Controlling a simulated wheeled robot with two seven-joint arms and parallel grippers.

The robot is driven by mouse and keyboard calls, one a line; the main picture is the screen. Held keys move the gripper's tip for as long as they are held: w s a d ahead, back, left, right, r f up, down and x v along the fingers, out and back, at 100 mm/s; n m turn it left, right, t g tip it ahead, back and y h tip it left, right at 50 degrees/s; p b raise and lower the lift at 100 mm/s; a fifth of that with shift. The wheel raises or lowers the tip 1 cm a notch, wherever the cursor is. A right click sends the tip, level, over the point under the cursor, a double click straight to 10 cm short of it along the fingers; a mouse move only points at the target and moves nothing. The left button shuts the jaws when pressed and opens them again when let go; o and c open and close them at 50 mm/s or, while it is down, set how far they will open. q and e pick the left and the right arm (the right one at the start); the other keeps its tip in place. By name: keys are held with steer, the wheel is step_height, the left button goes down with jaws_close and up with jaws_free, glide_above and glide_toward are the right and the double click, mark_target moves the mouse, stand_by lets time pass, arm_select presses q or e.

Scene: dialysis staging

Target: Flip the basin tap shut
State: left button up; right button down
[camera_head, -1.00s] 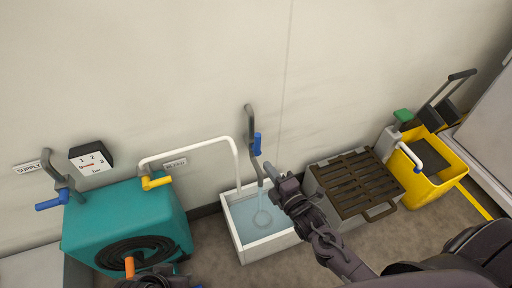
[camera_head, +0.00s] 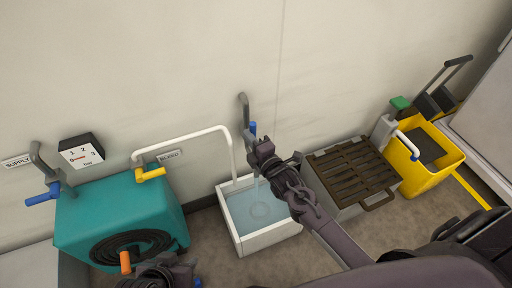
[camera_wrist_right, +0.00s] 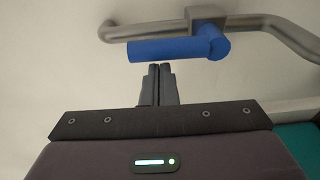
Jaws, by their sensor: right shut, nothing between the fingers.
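The basin tap (camera_head: 244,108) is a bent grey pipe on the wall with a blue lever (camera_head: 252,128). A thin stream of water falls below it into the white basin (camera_head: 270,244), where the water shows ripples. My right gripper (camera_head: 256,145) is in front of the tap and hides its lower part. In the right wrist view, its closed, empty fingers (camera_wrist_right: 160,68) point at the blue lever (camera_wrist_right: 165,49), which lies sideways just beyond the tips. I cannot tell if they touch. My left gripper (camera_head: 168,272) is low at the bottom left; its jaws are unclear.
A teal unit (camera_head: 95,220) with a coiled black hose, yellow lever (camera_head: 150,175) and white pipe (camera_head: 190,136) stands left of the basin. A grey box with a brown slatted top (camera_head: 350,172) stands right, then a yellow bucket (camera_head: 440,160). Bare wall lies above.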

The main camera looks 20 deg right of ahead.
arm_select(q)
steer(key=shift+s+d+r, duration=0.1)
steer(key=shift+d+r, duration=0.1)
arm_select(e)
steer(key=shift+w, duration=0.25)
arm_select(q)
steer(key=shift+s+a+f, duration=0.1)
steer(key=shift+s+f, duration=0.1)
steer(key=shift+s, duration=0.05)
arm_select(e)
steer(key=shift+d+r, duration=0.1)
